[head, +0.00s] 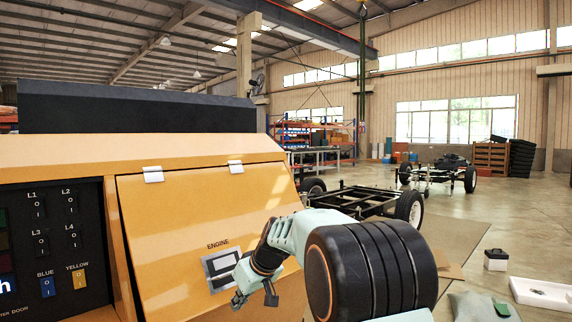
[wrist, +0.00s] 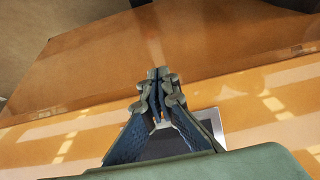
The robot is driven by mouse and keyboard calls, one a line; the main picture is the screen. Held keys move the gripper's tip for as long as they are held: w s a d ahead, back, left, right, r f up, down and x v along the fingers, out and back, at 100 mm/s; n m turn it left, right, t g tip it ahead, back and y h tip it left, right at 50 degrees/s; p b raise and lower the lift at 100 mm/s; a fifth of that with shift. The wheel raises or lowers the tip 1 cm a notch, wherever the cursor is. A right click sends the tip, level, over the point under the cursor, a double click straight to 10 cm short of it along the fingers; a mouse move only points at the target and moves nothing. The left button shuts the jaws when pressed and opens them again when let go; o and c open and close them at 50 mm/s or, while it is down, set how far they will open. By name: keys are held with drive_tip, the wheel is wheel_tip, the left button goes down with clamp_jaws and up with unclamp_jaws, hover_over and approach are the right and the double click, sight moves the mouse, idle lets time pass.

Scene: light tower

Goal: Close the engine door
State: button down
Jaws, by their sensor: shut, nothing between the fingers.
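The engine door (head: 180,225) is a yellow-orange panel with two pale hinges (head: 153,174) along its top edge and the word ENGINE on it. It lies close to the housing, with a thin dark line along its left side. Its bottom edge is out of view, so I cannot tell whether it is fully flush. A grey latch plate (head: 222,268) sits low on the door and shows partly behind my fingers in the wrist view (wrist: 205,125). My gripper (head: 255,296) is shut and empty, in front of the door just below and right of the latch. Contact cannot be told.
A dark switch panel (head: 55,245) with labelled rocker switches is left of the door. A black block (head: 135,107) stands on top of the housing. Wheeled chassis frames (head: 365,200) stand on the floor behind to the right. Open floor (head: 465,225) lies at the right.

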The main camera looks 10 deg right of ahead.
drive_tip(key=shift+w+a+f, duration=0.25)
drive_tip(key=shift+w+a, duration=0.15)
drive_tip(key=shift+w, duration=0.1)
drive_tip(key=shift+w+a+f, duration=0.2)
drive_tip(key=shift+w+a, duration=0.15)
drive_tip(key=shift+w, duration=0.15)
